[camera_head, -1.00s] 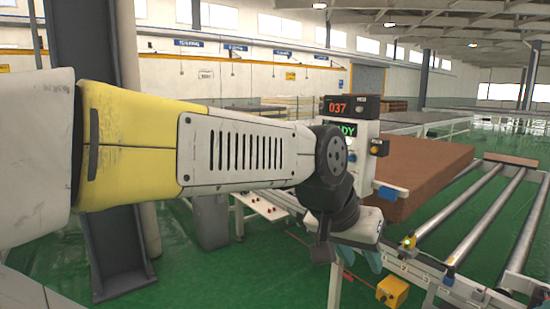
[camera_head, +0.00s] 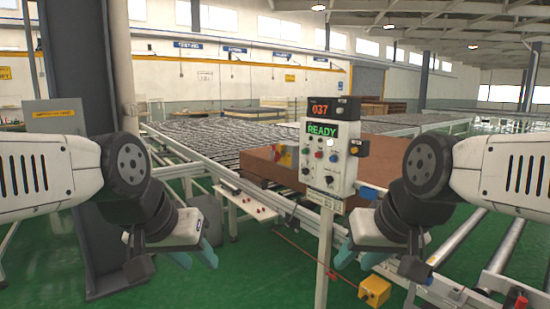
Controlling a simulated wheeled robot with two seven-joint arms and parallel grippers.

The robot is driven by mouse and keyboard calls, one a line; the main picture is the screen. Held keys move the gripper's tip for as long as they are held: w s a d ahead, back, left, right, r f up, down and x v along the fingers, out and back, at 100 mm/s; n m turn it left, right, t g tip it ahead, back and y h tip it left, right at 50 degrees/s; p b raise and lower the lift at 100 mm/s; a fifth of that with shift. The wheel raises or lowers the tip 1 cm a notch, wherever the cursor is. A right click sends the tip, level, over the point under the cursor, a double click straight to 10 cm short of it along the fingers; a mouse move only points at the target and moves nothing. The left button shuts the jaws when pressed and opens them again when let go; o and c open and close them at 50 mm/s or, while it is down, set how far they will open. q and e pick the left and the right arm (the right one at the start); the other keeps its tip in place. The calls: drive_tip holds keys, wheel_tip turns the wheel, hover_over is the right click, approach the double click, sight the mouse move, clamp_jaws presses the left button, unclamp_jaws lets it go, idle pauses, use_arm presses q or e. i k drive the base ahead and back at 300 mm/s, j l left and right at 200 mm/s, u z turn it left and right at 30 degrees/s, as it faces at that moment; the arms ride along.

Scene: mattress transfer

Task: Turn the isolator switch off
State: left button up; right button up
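A pale control panel (camera_head: 343,165) stands on a post in the middle, with a "037" display, a green "READY" screen and several coloured knobs and buttons. I cannot tell for certain which control is the isolator switch.
A dark column (camera_head: 78,150) rises at the left. A brown mattress block (camera_head: 255,165) lies behind the panel on the conveyor line. A yellow box (camera_head: 374,291) sits low near the panel post. Rollers (camera_head: 505,258) run at the right. Green floor is open at centre left.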

sight(277, 156)
drive_tip(key=i+l+u, duration=0.15)
drive_tip(key=i+u, duration=0.2)
drive_tip(key=i, duration=0.3)
drive_tip(key=i+l+u, duration=0.35)
drive_tip(key=i, duration=0.3)
drive_tip(key=i+l+u, duration=0.4)
drive_tip(key=i+l, duration=0.05)
drive_tip(key=i, duration=0.15)
